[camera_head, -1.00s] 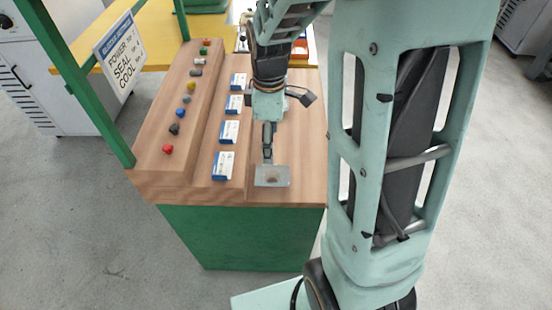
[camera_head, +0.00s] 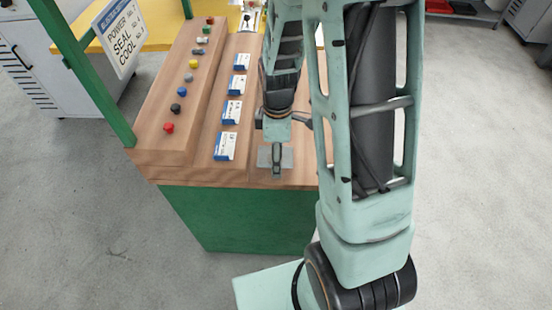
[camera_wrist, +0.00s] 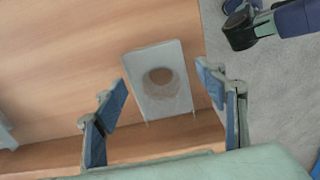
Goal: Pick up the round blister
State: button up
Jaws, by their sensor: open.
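The round blister (camera_wrist: 150,102) is a pale, see-through rectangular pack with a round bubble in it. It lies flat on the wooden bench top near the front edge. In the head view the blister (camera_head: 288,158) is partly hidden behind my gripper (camera_head: 277,160). In the wrist view my gripper (camera_wrist: 163,92) is open, its two blue-padded fingers apart on either side of the blister's near part. Nothing is between the fingers that they touch. I cannot tell how high the fingers are above the bench.
A row of blue-and-white labels (camera_head: 225,147) stands left of the blister. A raised wooden step (camera_head: 150,120) carries several coloured knobs, the nearest red (camera_head: 169,128). A green post (camera_head: 95,90) with a sign (camera_head: 119,38) rises at the left. The bench's front edge is close.

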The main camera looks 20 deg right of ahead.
jog(key=shift+f, duration=0.1)
jog(key=c, duration=0.9)
